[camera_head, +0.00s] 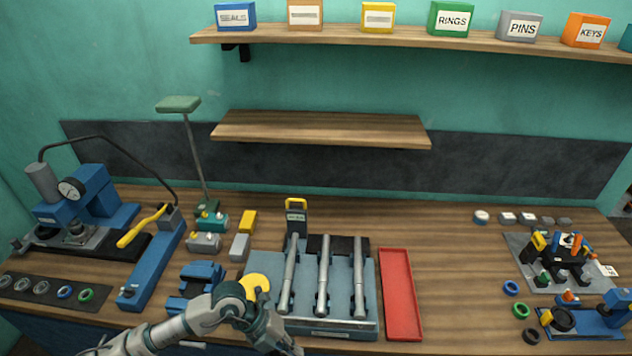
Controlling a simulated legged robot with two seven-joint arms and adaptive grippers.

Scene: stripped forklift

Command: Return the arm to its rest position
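One arm of mine, my left, comes in from the bottom left of the head view and bends over at its grey and teal joint. My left gripper (288,347) points down and right at the bottom edge of the picture, just in front of the blue-grey tray (330,332) with the metal rods. Its fingertips are small and partly cut off, so I cannot tell whether it is open or shut. I see nothing clearly held in it. My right arm and gripper are not in view.
A red tray (400,295) lies right of the rod tray. A blue press (90,200) and a blue stand with a yellow handle (142,226) stand at the left. A grey plate with parts (520,250) is at the right. The bench (455,270) is clear between.

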